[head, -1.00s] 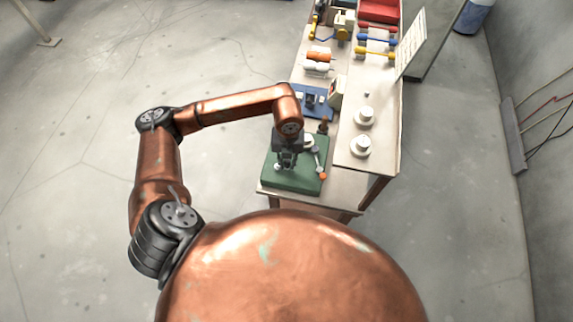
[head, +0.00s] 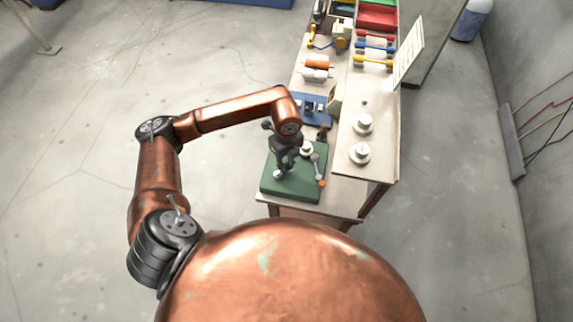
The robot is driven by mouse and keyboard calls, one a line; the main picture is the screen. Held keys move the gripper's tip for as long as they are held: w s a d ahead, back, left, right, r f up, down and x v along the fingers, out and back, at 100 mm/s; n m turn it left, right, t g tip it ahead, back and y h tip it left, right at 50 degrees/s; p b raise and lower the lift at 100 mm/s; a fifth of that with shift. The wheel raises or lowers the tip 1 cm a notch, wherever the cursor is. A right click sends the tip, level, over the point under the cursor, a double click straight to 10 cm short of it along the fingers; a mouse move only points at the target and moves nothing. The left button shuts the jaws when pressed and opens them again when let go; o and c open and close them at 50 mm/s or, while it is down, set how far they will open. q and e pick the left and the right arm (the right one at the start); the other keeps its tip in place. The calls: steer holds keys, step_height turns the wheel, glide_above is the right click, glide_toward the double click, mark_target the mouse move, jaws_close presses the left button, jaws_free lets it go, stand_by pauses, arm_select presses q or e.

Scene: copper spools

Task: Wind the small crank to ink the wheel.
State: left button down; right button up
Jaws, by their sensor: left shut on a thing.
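A green machine base (head: 300,189) sits at the near end of the bench. My left gripper (head: 281,169) points down over its left part, with its fingers shut on what seems to be the small crank. A small pale knob (head: 278,175) shows at the fingertips, and the rest of that part is hidden by the gripper. A pale round wheel-like part (head: 306,149) shows just right of the gripper. A grey lever with an orange end (head: 322,183) stands at the right of the base. My right gripper is not in view.
Behind the base are a blue device (head: 318,100), orange and white rolls (head: 317,65) and a yellow crank device (head: 341,33). Two white round pieces (head: 360,153) stand on the raised shelf (head: 372,172) at the right. Open floor lies left of the bench.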

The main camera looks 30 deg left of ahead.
mark_target(286, 163)
arm_select(q)
steer(key=shift+w+r, duration=0.1)
stand_by(0.3)
steer(key=c, duration=1.8)
jaws_free()
steer(key=shift+c, duration=0.2)
step_height(286, 163, up, 12)
